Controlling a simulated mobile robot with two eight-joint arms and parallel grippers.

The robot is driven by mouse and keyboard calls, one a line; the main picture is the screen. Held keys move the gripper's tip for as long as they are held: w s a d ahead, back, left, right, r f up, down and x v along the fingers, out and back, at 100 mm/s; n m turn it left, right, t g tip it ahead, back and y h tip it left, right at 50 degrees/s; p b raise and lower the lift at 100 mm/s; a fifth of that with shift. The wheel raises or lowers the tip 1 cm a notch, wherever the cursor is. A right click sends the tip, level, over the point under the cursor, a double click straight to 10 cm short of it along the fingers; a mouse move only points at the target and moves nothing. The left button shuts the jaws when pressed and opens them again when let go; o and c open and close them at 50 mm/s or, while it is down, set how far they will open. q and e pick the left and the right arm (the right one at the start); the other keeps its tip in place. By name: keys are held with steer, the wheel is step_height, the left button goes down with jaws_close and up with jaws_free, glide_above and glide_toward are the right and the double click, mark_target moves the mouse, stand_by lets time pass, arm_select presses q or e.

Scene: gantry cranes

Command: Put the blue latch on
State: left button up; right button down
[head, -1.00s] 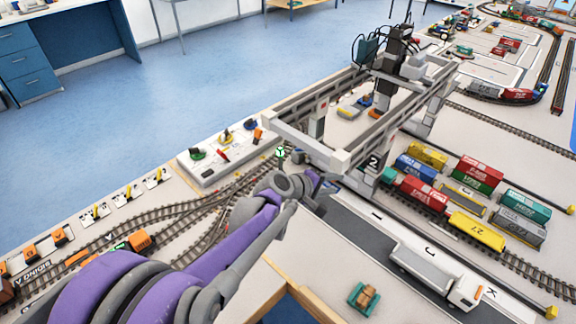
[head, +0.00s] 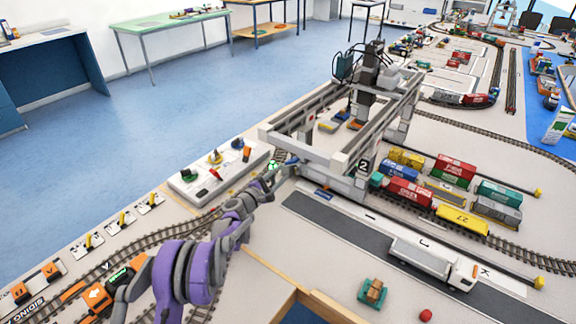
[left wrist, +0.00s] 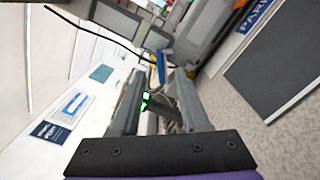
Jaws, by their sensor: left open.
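A small upright blue piece (left wrist: 161,67), which looks like the blue latch, shows in the left wrist view just beyond my fingertips, near the grey crane frame. My left gripper (left wrist: 160,82) is open, its two grey fingers on either side of the line to that piece. Nothing is visibly held. In the head view my left gripper (head: 277,176) is at the near foot of the gantry crane (head: 345,160), marked 2. I cannot make out the latch there, and I cannot tell whether the fingers touch it. My right gripper is not in view.
A control panel (head: 183,187) with coloured levers stands left of the gripper. Rail tracks, coloured containers (head: 455,166) and a white truck (head: 420,256) lie to the right. A blue PARK sign (left wrist: 254,16) is near the crane. A grey road strip (head: 330,221) is mostly clear.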

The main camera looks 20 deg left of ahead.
mark_target(294, 162)
arm_select(q)
steer(key=x, duration=0.7)
steer(key=shift+w+d, duration=0.1)
steer(key=shift+w, duration=0.25)
steer(key=shift+c, duration=0.3)
jaws_close()
